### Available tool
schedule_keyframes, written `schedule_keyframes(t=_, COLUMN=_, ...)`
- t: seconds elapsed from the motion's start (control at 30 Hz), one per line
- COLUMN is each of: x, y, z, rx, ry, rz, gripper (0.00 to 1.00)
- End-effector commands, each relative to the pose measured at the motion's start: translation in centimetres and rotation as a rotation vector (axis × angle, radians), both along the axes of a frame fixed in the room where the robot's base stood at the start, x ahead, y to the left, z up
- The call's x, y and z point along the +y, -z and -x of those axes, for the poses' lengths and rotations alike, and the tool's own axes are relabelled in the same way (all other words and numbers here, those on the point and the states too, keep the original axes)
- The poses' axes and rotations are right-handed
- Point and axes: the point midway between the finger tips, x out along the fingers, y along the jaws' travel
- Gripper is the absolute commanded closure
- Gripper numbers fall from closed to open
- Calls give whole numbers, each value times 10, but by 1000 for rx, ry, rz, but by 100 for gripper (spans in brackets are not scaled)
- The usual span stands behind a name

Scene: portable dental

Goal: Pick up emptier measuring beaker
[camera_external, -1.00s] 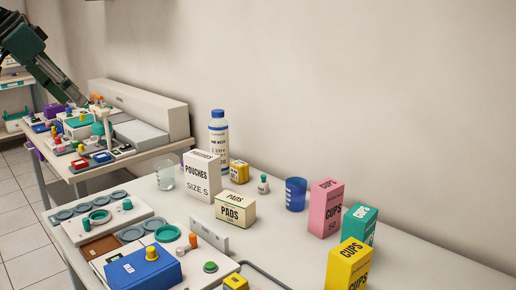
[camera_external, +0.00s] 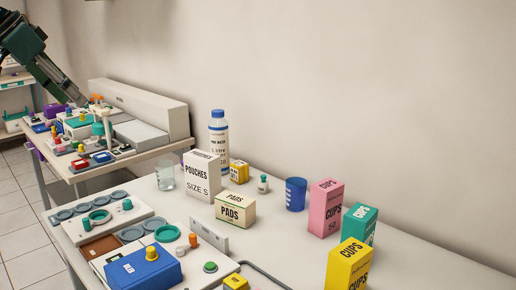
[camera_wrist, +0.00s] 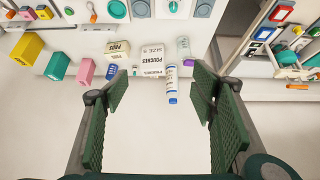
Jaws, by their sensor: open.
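A clear measuring beaker (camera_external: 165,177) stands upright on the table left of the pouches box; its lower part looks slightly clouded, but the fill level is hard to tell. It also shows in the wrist view (camera_wrist: 184,47), beyond my fingers. A blue measuring beaker (camera_external: 295,194) with white marks stands upright between the pads box and the pink cups box; its contents are hidden. In the wrist view the blue beaker (camera_wrist: 112,72) is near the left fingertip in the picture. My gripper (camera_wrist: 163,78) is open and empty, apart from both beakers.
The pouches box (camera_external: 202,176), tall blue-capped bottle (camera_external: 218,140) and pads box (camera_external: 235,209) stand near the beakers. Pink (camera_external: 326,208), teal (camera_external: 360,225) and yellow (camera_external: 348,265) cups boxes stand to the right. Trays and a blue box (camera_external: 144,270) fill the front left.

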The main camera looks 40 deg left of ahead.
Motion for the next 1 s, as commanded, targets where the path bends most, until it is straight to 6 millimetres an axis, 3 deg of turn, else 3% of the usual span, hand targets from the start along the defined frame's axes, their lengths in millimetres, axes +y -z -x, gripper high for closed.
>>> schedule_keyframes(t=0.63, x=1, y=0, z=-3, rx=5, ry=-15, rz=11, gripper=43)
schedule_keyframes(t=1.0, x=6, y=2, z=-31, rx=53, ry=-166, rz=111, gripper=43)
